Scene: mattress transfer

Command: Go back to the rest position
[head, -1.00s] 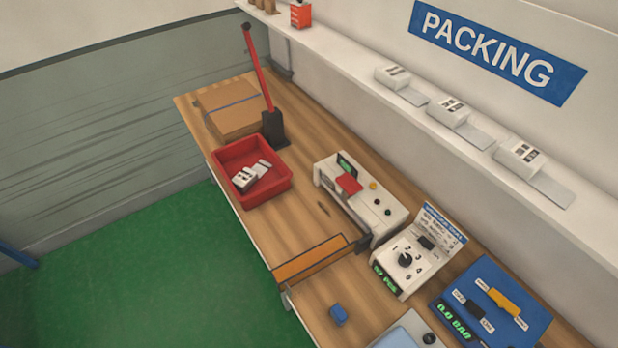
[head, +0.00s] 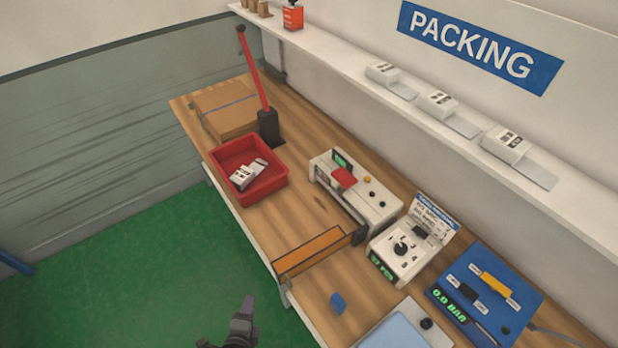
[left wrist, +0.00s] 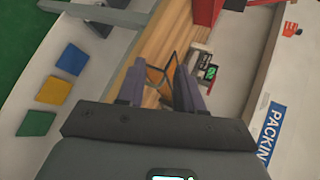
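My left gripper (head: 243,315) shows at the bottom edge of the head view, over the green floor in front of the workbench (head: 262,243). In the left wrist view the two dark fingers of the left gripper (left wrist: 160,85) stand apart with nothing between them. Behind them that view shows the wooden bench top. My right gripper is in neither view.
On the bench are a red bin (head: 268,190) holding white packs, a cardboard box (head: 222,110), a red-handled lever (head: 254,72), white devices (head: 372,192) and a blue device (head: 520,285). A shelf runs along the wall. The green floor (head: 140,290) is clear.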

